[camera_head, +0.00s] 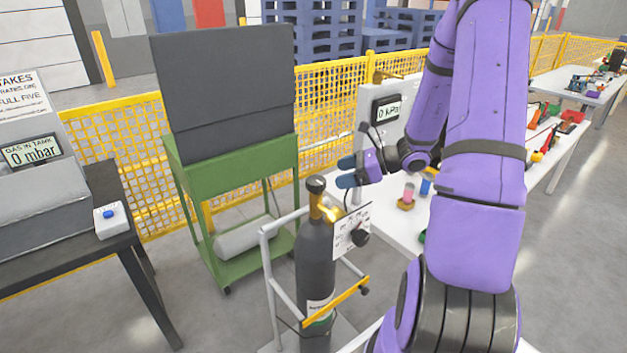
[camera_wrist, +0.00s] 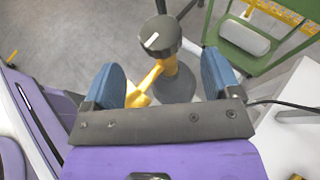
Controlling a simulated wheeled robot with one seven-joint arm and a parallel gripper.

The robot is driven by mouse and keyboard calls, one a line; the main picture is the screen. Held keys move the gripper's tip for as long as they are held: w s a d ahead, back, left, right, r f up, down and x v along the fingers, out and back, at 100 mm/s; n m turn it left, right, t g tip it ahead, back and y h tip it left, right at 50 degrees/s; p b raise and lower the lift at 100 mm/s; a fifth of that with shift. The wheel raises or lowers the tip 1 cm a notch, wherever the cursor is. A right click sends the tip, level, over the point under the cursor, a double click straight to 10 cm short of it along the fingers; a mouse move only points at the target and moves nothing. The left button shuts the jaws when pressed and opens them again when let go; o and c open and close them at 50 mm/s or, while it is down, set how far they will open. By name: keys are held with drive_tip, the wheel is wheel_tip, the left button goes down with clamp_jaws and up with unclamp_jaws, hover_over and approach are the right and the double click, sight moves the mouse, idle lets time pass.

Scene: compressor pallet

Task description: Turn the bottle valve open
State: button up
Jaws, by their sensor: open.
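The dark gas bottle (camera_head: 315,262) stands upright in a grey trolley frame with a yellow bar. Its valve has a round black knob (camera_head: 316,184) on top of a brass neck (camera_head: 317,206). In the wrist view the knob (camera_wrist: 159,36) carries a white mark and lies beyond the fingertips, roughly centred between them. My gripper (camera_head: 347,172) is open and empty, with blue fingers, to the upper right of the knob in the head view. The fingers also show in the wrist view (camera_wrist: 165,85), apart from the knob.
A white panel card (camera_head: 352,232) with a black dial hangs beside the bottle. A green cart (camera_head: 232,208) stands behind left. A dark table (camera_head: 72,242) with a blue-button box (camera_head: 109,216) is at left. The gas display (camera_head: 31,150) reads 0 mbar. A white workbench (camera_head: 400,226) lies at right.

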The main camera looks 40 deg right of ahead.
sight(318, 180)
drive_tip(key=x, duration=0.8)
drive_tip(key=shift+w+f, duration=0.1)
drive_tip(key=shift+c, duration=0.2)
drive_tip(key=c, duration=0.9)
